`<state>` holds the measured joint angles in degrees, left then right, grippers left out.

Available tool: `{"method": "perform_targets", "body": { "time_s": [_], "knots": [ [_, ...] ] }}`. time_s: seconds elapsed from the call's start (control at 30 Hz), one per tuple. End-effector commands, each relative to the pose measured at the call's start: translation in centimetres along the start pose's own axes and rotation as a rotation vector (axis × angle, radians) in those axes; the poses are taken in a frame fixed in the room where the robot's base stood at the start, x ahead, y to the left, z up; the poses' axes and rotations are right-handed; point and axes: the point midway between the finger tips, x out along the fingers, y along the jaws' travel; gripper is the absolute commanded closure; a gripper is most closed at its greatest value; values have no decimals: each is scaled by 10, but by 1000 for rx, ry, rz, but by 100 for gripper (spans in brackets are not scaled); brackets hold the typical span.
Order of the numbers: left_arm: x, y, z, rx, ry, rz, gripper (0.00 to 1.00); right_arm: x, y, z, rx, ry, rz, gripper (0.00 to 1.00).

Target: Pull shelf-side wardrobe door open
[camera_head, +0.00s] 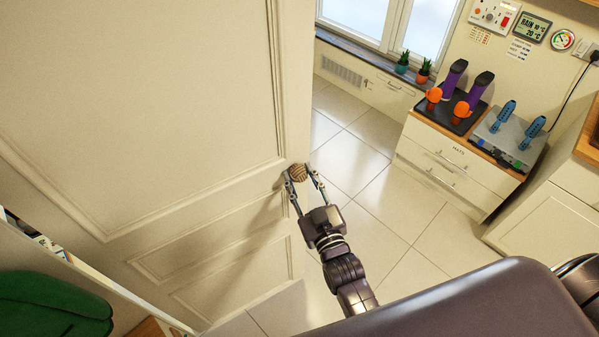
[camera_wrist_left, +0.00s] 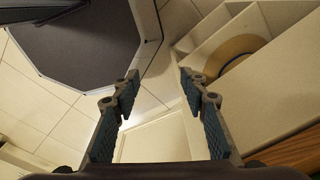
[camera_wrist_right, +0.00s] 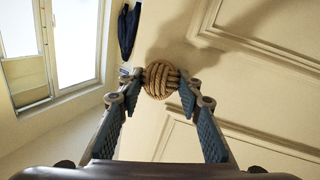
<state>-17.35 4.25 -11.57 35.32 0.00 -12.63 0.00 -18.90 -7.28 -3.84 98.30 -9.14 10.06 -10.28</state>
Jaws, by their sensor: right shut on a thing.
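The wardrobe door (camera_head: 140,100) is a cream panelled door that fills the left of the head view. Its round, rope-wrapped knob (camera_head: 298,172) sits near the door's right edge. My right gripper (camera_head: 303,176) is shut on the knob, one finger on each side. In the right wrist view the knob (camera_wrist_right: 160,80) sits between the fingertips, in front of the door panel (camera_wrist_right: 255,75). My left gripper (camera_wrist_left: 155,82) is open and empty in the left wrist view, over the floor. It is not in the head view.
A drawer cabinet (camera_head: 455,165) with purple and orange items and blue-handled tools on top stands at the right. A shelf edge and a green item (camera_head: 50,305) are at the lower left. Tiled floor (camera_head: 365,200) is clear right of the door.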

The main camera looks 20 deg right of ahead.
Motion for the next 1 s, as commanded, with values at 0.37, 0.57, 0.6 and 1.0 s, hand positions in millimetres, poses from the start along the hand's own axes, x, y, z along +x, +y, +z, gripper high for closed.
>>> {"method": "perform_targets", "body": {
  "time_s": [0.37, 0.57, 0.6, 1.0],
  "knots": [
    [-1, -3, -8, 1, 12, -3, 60, -2, -1, -4, 4, 7, 6, 100],
    [-1, -4, -8, 0, 11, -4, 60, -2, -1, -4, 5, 7, 6, 63],
    [-1, -4, -7, 0, 11, -5, 60, -2, -1, -3, 5, 6, 6, 58],
    [-1, -10, 0, 0, 1, -11, 60, -4, -1, -1, 2, 1, 5, 50]
  ]
}}
